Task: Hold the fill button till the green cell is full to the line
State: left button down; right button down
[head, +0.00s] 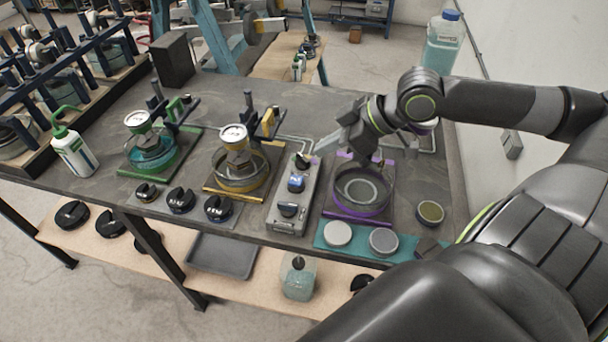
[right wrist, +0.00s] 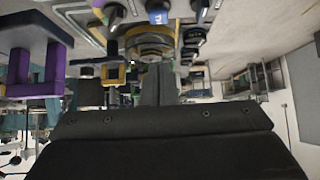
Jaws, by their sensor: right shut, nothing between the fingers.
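The green cell (head: 152,158) stands at the left of the bench, a round clear dish on a green-edged base with teal liquid in it. Its fill line is too small to make out. A grey control box (head: 283,222) stands right of centre, with a dark control at its far end (head: 303,160), a blue one (head: 296,183) in the middle and a dark one (head: 288,210) nearest. I cannot tell which is the fill button. My right gripper (head: 318,149) is shut and empty, its tips close by the far control; contact is unclear. Its fingers show in the right wrist view (right wrist: 158,85). My left gripper is out of view.
A yellow cell (head: 240,184) stands left of the box and a purple cell (head: 362,207) right of it, under my right forearm. A green-capped bottle (head: 75,155) stands at the left. Black knob-like pieces (head: 181,201) lie in front of the cells.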

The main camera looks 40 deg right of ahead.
aim_at(292, 178)
jog(key=shift+b+x, duration=1.05)
jog(key=shift+x, duration=2.15)
jog(key=shift+f, duration=2)
jog(key=shift+f, duration=0.1)
